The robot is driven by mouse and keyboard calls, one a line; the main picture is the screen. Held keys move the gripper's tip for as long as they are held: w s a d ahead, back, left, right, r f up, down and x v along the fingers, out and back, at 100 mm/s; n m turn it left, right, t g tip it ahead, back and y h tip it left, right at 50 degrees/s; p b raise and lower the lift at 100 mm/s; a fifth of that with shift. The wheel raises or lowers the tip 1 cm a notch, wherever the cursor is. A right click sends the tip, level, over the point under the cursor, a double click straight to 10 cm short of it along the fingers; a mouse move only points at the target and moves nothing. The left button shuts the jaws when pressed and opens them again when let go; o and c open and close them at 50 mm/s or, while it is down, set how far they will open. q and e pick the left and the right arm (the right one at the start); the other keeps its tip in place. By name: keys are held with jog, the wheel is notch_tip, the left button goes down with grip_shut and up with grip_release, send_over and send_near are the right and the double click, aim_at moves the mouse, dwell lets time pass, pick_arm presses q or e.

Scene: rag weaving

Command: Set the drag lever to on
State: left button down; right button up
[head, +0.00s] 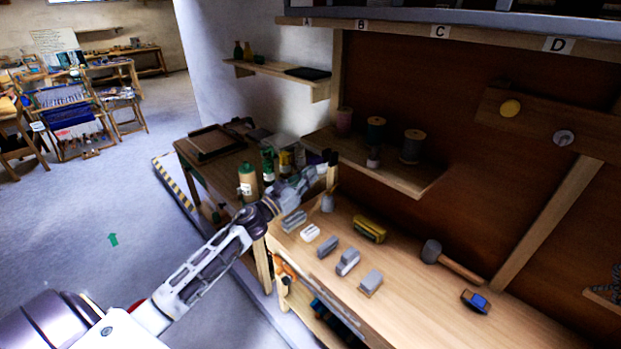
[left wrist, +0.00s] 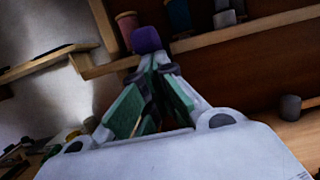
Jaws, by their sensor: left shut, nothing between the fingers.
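My left gripper (head: 328,165) reaches over the far left end of the workbench, below the spool shelf. In the left wrist view its two green-padded fingers (left wrist: 154,66) meet at the tips and hold nothing. A rounded purple thing (left wrist: 146,39) shows just beyond the fingertips; I cannot tell whether they touch it. A small purple patch also shows by the fingertips in the head view (head: 326,154). I cannot make out for certain which thing is the drag lever or how it is set. My right gripper is not in view.
The workbench (head: 430,290) holds several grey blocks, a yellow item (head: 369,229), a mallet (head: 445,258) and a blue-topped item (head: 475,300). The spool shelf (head: 415,180) overhangs its back. A side table (head: 222,160) with bottles stands left. Open floor (head: 110,215) lies farther left.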

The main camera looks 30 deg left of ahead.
pick_arm(q)
jog(key=shift+s+r, duration=0.15)
jog(key=shift+r, duration=0.8)
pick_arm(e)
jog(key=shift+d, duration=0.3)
pick_arm(q)
jog(key=shift+a+r, duration=0.1)
jog(key=shift+r, duration=0.1)
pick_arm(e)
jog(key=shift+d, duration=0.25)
pick_arm(q)
jog(key=shift+f, duration=0.1)
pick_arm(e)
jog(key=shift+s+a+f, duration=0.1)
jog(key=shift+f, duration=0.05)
